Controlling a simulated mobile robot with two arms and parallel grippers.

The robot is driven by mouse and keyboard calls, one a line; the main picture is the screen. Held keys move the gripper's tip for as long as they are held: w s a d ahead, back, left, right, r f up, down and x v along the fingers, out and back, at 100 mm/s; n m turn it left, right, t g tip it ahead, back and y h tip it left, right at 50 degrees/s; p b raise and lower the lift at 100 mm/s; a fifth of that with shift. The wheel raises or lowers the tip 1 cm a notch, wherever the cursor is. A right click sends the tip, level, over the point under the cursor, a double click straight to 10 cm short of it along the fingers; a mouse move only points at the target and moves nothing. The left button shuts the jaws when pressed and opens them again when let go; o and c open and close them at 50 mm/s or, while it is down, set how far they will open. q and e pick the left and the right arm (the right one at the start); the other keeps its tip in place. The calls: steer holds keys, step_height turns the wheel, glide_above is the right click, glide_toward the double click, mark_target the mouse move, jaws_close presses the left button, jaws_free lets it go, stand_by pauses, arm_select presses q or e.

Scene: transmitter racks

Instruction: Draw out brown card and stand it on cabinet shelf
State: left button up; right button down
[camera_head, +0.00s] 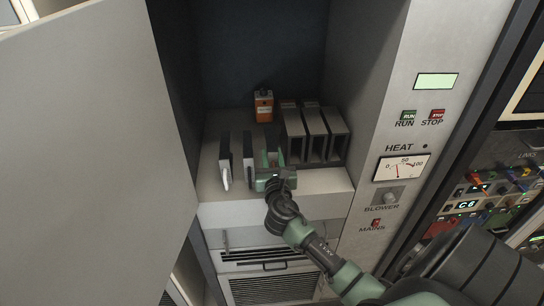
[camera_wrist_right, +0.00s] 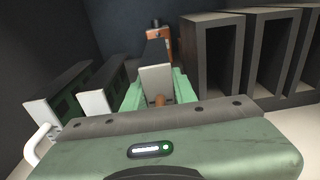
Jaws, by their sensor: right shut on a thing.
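My right gripper (camera_head: 271,178) is at the front of a row of upright cards on the cabinet shelf (camera_head: 325,182). Its green fingers (camera_wrist_right: 157,98) are shut on the brown card (camera_wrist_right: 157,82), which has a pale grey front, a dark top edge and a small brown handle low between the fingers. In the head view the card is mostly hidden by the gripper. It stands upright, and I cannot tell whether it touches the shelf. My left gripper is not in view.
Two other cards stand to the left, one with a white handle (camera_head: 225,177). Open grey holders (camera_head: 313,135) stand to the right. An orange box (camera_head: 263,106) stands behind. The open cabinet door (camera_head: 90,150) bounds the left, the control panel (camera_head: 405,110) the right.

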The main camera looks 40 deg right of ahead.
steer(key=shift+f+b, duration=0.5)
steer(key=shift+f, duration=0.2)
steer(key=c, duration=1.1)
jaws_free()
steer(key=shift+o, duration=0.2)
steer(key=shift+s+a+f, duration=0.1)
steer(key=shift+s+a, duration=0.15)
steer(key=shift+s, duration=0.1)
steer(key=b+v, duration=0.2)
steer(key=v, duration=0.4)
steer(key=shift+s+a, duration=0.1)
steer(key=shift+s, duration=0.1)
steer(key=shift+s+a, duration=0.15)
steer(key=shift+s, duration=0.1)
